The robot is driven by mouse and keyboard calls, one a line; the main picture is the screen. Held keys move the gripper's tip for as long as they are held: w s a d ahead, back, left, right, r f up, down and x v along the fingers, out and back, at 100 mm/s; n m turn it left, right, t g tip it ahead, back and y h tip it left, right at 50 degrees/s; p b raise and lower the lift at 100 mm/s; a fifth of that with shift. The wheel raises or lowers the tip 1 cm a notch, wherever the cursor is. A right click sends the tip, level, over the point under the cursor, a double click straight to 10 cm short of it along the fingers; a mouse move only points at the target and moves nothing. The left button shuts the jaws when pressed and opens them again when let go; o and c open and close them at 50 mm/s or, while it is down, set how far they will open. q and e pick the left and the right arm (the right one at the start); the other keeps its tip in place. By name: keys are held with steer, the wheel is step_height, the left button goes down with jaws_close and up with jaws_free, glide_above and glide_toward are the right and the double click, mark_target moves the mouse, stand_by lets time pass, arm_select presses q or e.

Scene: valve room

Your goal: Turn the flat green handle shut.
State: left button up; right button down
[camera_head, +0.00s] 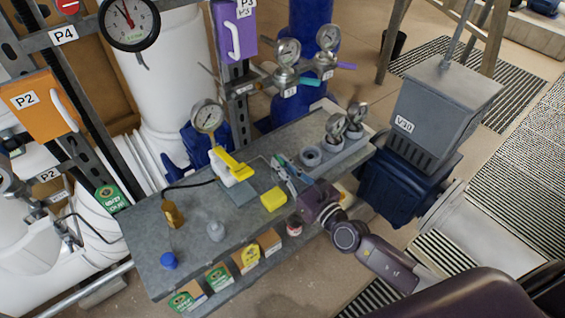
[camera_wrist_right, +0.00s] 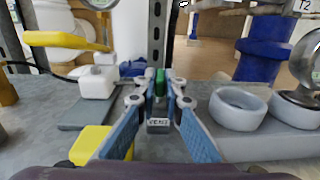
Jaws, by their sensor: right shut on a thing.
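My right gripper (camera_head: 277,165) reaches over the grey bench from the lower right in the head view. In the right wrist view, its blue-padded fingers (camera_wrist_right: 160,92) are shut on a green handle (camera_wrist_right: 160,82), which stands upright between the fingertips. A small plate reading VENT (camera_wrist_right: 158,123) sits just below the handle, between the fingers. In the head view the gripper largely hides the handle, and I cannot tell its angle there. My left gripper is not in view.
A white valve with a yellow handle (camera_head: 232,163) stands left of the gripper. A yellow block (camera_head: 273,199) lies close by on the bench (camera_head: 190,243). Grey rings (camera_head: 311,156) and gauges stand to the right. A grey V10 box (camera_head: 440,105) is further right.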

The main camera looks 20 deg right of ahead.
steer(key=shift+s+a+r+m+t+h+p, duration=0.15)
steer(key=shift+m+h+p, duration=0.4)
steer(key=shift+h+p, duration=0.3)
steer(key=shift+w+a+r+m+t+h+p, duration=0.15)
steer(key=shift+m+h+p, duration=0.45)
steer(key=shift+p, duration=0.3)
steer(key=h, duration=0.1)
steer(key=m+h+p, duration=0.1)
steer(key=shift+s+a+f+m+h, duration=0.1)
steer(key=shift+f+m+h, duration=0.15)
steer(key=shift+h, duration=0.1)
steer(key=shift+m+h, duration=0.4)
steer(key=shift+h, duration=0.2)
steer(key=h, duration=0.1)
steer(key=m+h, duration=0.1)
steer(key=shift+a+f+h, duration=0.15)
steer(key=shift+f+h, duration=0.05)
steer(key=shift+h, duration=0.1)
steer(key=shift+m+g+h+b, duration=0.7)
steer(key=shift+m+h+b, duration=0.25)
steer(key=shift+m+h, duration=0.65)
steer(key=shift+r+h, duration=0.1)
steer(key=shift+h, duration=0.2)
steer(key=c, duration=2)
jaws_free()
steer(key=shift+c, duration=0.2)
